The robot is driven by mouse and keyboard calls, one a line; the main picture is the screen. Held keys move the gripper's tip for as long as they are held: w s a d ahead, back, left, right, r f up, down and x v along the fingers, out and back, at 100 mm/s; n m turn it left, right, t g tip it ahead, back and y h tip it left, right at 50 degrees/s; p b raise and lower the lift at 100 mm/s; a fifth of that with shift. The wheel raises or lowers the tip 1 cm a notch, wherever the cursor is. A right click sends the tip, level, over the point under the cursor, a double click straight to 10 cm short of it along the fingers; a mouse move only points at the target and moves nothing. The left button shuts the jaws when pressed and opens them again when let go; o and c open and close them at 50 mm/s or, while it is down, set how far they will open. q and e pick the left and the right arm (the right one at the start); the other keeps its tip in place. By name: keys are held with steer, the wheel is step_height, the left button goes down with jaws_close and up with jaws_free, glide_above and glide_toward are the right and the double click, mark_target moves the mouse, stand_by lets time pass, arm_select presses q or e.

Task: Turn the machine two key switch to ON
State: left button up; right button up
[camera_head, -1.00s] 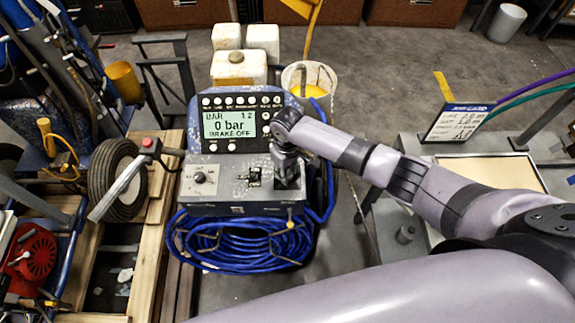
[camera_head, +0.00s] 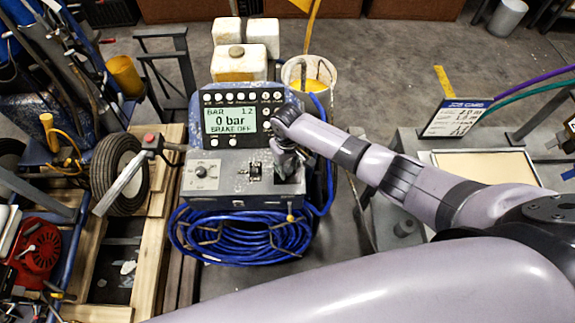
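The machine's grey control panel (camera_head: 230,174) stands in the centre of the head view. It carries a round dial switch (camera_head: 201,171) at left and a small black switch (camera_head: 255,171) in the middle. Which of these is the key switch is too small to tell. The display (camera_head: 230,121) above reads "0 bar" and "BRAKE OFF". My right gripper (camera_head: 288,168) points down at the panel's right end, to the right of the black switch. Its fingers are small and dark, and what lies beneath them is hidden. My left gripper is not in view.
A coil of blue hose (camera_head: 235,238) hangs below the panel. A handle with a red button (camera_head: 149,138) juts out at left, by a black wheel (camera_head: 119,175). A white bucket (camera_head: 310,73) and white containers (camera_head: 238,64) stand behind. A sign (camera_head: 457,118) stands on the right bench.

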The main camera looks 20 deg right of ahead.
mark_target(287, 169)
steer(key=o, duration=0.4)
steer(key=shift+c, duration=0.2)
steer(key=shift+r, duration=0.15)
step_height(287, 169, up, 12)
steer(key=shift+f, duration=0.2)
stand_by(0.4)
